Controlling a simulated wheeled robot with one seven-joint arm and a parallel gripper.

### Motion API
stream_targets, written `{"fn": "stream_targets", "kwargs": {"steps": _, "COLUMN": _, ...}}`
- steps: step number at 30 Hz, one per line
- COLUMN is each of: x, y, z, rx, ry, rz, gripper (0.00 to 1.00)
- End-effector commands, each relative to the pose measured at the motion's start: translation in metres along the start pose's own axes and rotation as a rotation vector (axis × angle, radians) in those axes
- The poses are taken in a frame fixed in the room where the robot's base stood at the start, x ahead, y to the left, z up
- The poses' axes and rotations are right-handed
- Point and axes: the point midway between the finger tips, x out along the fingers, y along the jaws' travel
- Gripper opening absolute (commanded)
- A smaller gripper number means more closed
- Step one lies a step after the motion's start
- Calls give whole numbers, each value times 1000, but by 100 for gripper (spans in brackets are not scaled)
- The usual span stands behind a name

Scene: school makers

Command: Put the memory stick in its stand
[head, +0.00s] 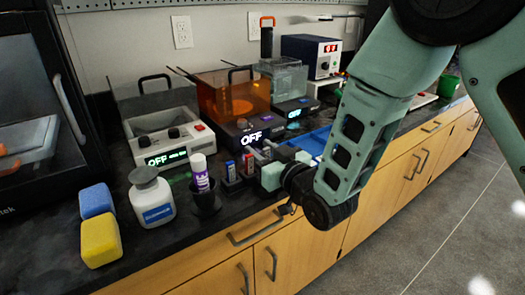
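A small black stand (232,185) is on the dark counter, just right of a black cup. A small blue and red stick (231,170) stands upright at it. A second small red and blue piece (248,163) is right beside it, at the tips of my gripper (257,157). Which of these is the memory stick is too small to tell. My gripper reaches in from the right, low over the counter, its fingers pointing left. Whether its fingers are closed on the second piece cannot be made out. My wrist hides the counter behind it.
Left of the stand are a purple-and-white glue stick (199,170) in a black cup (206,202), a white bottle (152,198), and blue (96,200) and yellow (100,240) sponges. Machines with OFF displays stand behind. A blue tray (311,143) lies behind my wrist.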

Motion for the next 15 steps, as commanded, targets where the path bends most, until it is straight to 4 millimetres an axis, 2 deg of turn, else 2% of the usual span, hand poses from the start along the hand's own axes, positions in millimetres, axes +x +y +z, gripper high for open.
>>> {"fn": "stream_targets", "kwargs": {"steps": 8, "x": -3, "y": 0, "z": -4, "rx": 0, "ry": -1, "rz": 0, "gripper": 37}}
{"fn": "stream_targets", "kwargs": {"steps": 11, "x": -19, "y": 0, "z": -2, "rx": 0, "ry": -3, "rz": 0, "gripper": 37}}
{"fn": "stream_targets", "kwargs": {"steps": 15, "x": -50, "y": 0, "z": -2, "rx": 1, "ry": -3, "rz": 1, "gripper": 37}}
